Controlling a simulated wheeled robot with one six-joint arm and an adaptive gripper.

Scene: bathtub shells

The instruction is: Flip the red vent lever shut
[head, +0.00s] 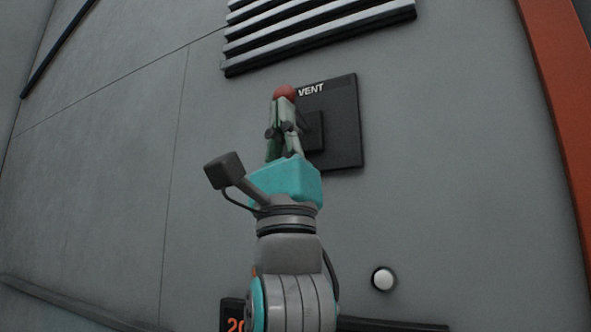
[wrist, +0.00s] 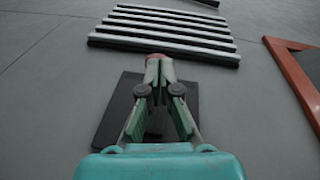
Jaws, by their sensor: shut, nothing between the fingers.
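The vent lever shows as a red knob (head: 285,92) at the upper left of a black plate (head: 345,130) marked "VENT" on the grey wall. My gripper (head: 284,101) points up at the wall with its fingertips right at the knob, overlapping its lower edge in the head view. I cannot tell whether they touch it. In the wrist view the fingertips of my gripper (wrist: 159,62) are together, and a bit of the red knob (wrist: 156,56) shows just past them. The gripper is shut and empty. The lever's shaft is mostly hidden behind my fingers.
A slatted grille (head: 315,30) stands out from the wall above the plate. A round white button (head: 383,279) is at the lower right. An orange-red frame (head: 560,100) runs along the right. The wall left of the plate is bare.

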